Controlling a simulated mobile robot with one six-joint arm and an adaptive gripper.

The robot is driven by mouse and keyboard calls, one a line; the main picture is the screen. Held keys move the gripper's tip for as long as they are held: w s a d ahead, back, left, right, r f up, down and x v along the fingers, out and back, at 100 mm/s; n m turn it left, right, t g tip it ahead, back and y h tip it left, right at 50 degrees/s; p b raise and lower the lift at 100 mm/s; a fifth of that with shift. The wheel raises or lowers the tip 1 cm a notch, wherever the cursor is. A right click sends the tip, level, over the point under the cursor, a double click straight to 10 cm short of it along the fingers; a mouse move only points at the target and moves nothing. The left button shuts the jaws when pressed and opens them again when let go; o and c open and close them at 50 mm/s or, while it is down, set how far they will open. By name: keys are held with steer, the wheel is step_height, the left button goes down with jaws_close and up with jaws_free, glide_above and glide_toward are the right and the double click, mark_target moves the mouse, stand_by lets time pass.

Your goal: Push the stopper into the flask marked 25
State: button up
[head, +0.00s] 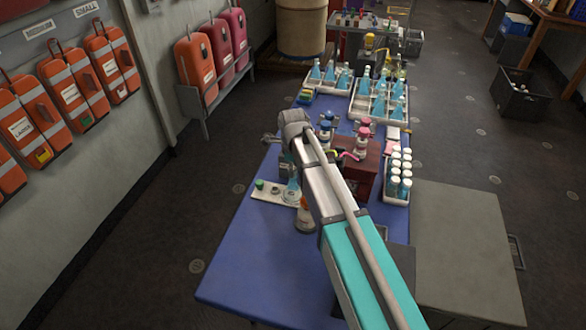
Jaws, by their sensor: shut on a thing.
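My gripper (287,160) points down below the end of my arm, at the left side of the blue table. It is small and partly hidden by my arm. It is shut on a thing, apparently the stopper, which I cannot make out. A small flask with pale blue liquid (291,190) stands on a white tray (265,194) just below my gripper. I cannot tell whether the held thing touches the flask's neck. No number is readable on it. A green-topped piece (259,184) and a small grey piece (275,190) are on the same tray.
A dark red box (362,175) and a rack of white-capped bottles (398,178) are to the right. Trays of blue flasks (380,102) stand behind. The blue table's (252,262) near left part is clear.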

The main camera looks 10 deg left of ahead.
steer(key=shift+f+b, duration=0.45)
stand_by(0.3)
steer(key=o, duration=0.9)
steer(key=shift+o, duration=0.3)
steer(key=shift+o, duration=1.3)
steer(key=shift+r, duration=0.1)
steer(key=shift+r+p, duration=2.7)
steer(key=shift+p, duration=0.1)
